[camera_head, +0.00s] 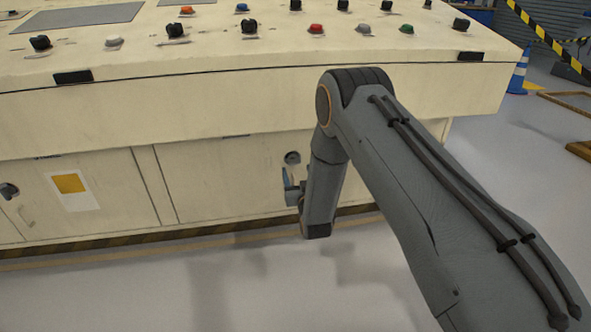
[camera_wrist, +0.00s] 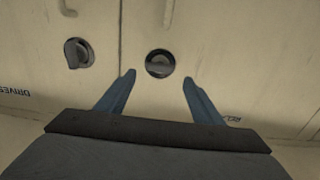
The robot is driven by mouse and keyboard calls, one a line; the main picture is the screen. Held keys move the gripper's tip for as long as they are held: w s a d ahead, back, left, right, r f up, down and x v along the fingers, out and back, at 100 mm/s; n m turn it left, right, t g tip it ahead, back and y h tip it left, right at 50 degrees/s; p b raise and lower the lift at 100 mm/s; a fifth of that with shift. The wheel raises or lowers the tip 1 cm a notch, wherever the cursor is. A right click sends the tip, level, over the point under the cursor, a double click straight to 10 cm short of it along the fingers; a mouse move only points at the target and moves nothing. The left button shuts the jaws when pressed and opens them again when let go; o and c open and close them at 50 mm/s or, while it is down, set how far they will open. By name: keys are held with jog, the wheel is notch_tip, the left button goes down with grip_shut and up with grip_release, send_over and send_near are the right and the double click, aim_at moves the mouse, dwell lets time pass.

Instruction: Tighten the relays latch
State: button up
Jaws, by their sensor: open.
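A round dark latch (camera_wrist: 159,63) sits on a cream cabinet door in the wrist view, with its grip bar lying roughly across the picture. My gripper (camera_wrist: 158,77) is open, its two blue fingers apart on either side below this latch, with nothing between them. A partly hidden label (camera_wrist: 231,119), seemingly reading RELAYS, shows beside the right finger. In the head view a round latch (camera_head: 292,157) shows on the lower cabinet front, just above my gripper (camera_head: 289,185). Whether the fingers touch the door cannot be told.
A second latch (camera_wrist: 78,53) with a differently turned knob sits left in the wrist view, near a DRIVES label (camera_wrist: 14,91). The console (camera_head: 240,95) overhangs the doors, with buttons and knobs on top. Another latch (camera_head: 8,190) is far left. The floor ahead is clear.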

aim_at(294, 163)
jog(key=shift+b+x, duration=0.7)
jog(key=shift+x, duration=1.7)
jog(key=c, duration=1)
